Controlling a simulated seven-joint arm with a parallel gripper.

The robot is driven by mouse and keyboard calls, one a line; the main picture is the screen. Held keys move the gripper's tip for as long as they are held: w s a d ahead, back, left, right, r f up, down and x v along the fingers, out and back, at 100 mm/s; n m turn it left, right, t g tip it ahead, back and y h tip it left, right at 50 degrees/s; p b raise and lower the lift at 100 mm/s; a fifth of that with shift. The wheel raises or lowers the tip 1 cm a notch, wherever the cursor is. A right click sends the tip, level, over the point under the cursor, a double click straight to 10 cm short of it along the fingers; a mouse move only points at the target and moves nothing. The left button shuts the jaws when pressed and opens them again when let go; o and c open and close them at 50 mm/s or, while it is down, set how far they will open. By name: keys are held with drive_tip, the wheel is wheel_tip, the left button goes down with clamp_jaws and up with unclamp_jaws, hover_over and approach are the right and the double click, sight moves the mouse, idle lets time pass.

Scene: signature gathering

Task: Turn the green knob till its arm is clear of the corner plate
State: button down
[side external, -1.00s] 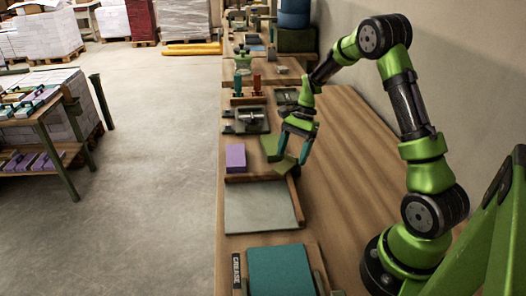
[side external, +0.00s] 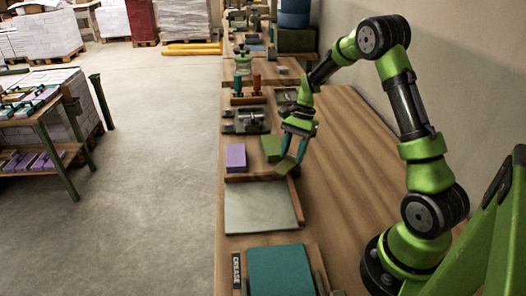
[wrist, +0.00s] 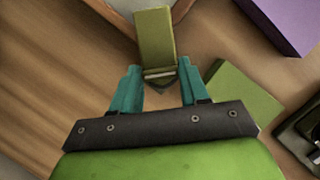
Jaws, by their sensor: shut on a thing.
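The green knob's olive arm (wrist: 155,35) points up in the wrist view, across the corner of a wood-edged pale board. Its near end, with a pale band and a dark tip, lies between the teal fingers of my gripper (wrist: 159,66). My gripper (side external: 294,160) is shut on the knob, pointing down at the board's far right corner in the side view. The arm also shows there as a small green piece (side external: 286,167). I cannot make out a separate corner plate; the arm and fingers cover that corner.
An olive block (wrist: 240,100) lies close to the right finger. A purple block (side external: 236,157) stands left of it. The pale board (side external: 262,208) has wooden strips along its far and right edges. A clamp-like fixture (side external: 246,121) stands beyond. The bench (side external: 350,150) to the right is clear.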

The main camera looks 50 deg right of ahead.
drive_tip(key=n+g, duration=0.1)
drive_tip(key=n, duration=0.3)
drive_tip(key=shift+w+n+g, duration=0.15)
drive_tip(key=shift+n+g, duration=0.25)
drive_tip(key=n+g+h, duration=0.1)
drive_tip(key=n, duration=0.2)
drive_tip(key=shift+w+n, duration=0.1)
drive_tip(key=shift+n, duration=0.2)
drive_tip(key=n+h, duration=0.1)
drive_tip(key=n, duration=0.1)
drive_tip(key=n+g, duration=0.1)
drive_tip(key=n, duration=0.1)
drive_tip(key=shift+w+a+r+n+h, duration=0.1)
drive_tip(key=shift+a+n+h, duration=0.05)
drive_tip(key=shift+n+h, duration=0.2)
drive_tip(key=shift+a+n+h, duration=0.1)
drive_tip(key=shift+n+h, duration=0.75)
drive_tip(key=shift+n, duration=1.3)
drive_tip(key=c, duration=0.6)
unclamp_jaws()
drive_tip(key=shift+o, duration=0.2)
drive_tip(key=v, duration=1.6)
drive_tip(key=shift+w+r, duration=0.25)
drive_tip(key=shift+w, duration=0.2)
